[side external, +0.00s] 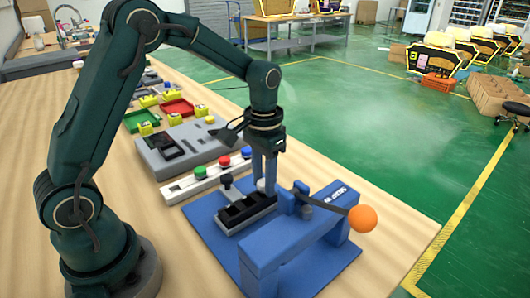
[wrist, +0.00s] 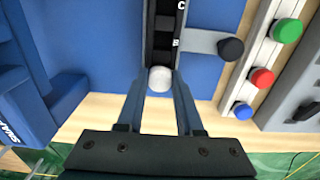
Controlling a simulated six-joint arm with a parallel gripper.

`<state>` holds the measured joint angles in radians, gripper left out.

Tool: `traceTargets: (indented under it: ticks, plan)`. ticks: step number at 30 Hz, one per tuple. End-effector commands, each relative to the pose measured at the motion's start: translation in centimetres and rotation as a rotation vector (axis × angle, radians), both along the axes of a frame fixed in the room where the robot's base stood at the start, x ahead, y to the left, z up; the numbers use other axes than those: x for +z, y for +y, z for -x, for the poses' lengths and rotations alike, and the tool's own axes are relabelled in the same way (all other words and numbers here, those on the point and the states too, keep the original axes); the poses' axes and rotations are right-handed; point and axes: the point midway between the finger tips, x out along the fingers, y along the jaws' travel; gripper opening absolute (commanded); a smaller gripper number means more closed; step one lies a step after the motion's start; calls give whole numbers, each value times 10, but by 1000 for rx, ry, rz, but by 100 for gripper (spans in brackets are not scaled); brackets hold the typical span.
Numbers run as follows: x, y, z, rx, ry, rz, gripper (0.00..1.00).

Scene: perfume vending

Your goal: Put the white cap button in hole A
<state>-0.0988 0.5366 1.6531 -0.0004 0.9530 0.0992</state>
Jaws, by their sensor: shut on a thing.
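The white cap button (wrist: 159,79) sits between the fingertips of my gripper (wrist: 159,88) in the wrist view. In the side external view, the white cap (side external: 262,185) is partly hidden by my gripper (side external: 264,176), which is shut on it. The black holder block (wrist: 162,30) shows letters C and B beside its holes. The cap is over or at the end of the block nearest my gripper, beyond B. No letter A is visible, and I cannot tell whether the cap is seated or just above. The block (side external: 240,212) lies on a blue base.
A blue press frame (side external: 310,232) with an orange-knobbed lever (side external: 363,219) stands close beside my gripper. A white rail (side external: 185,190) holds red, green and blue buttons. A black knob (wrist: 231,48) sits beside the block. Grey trays lie farther back.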

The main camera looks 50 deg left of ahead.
Motion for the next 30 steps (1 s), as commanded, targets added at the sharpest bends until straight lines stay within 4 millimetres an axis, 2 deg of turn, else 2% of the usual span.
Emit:
traceTargets:
  ticks: [20,21,23,24,30]
  plan:
    - [-6,0,0,0,-1,0,0]
    - [-6,0,0,0,-1,0,43]
    - [-6,0,0,0,-1,0,66]
    - [-6,0,0,0,-1,0,70]
    - [-6,0,0,0,-1,0,70]
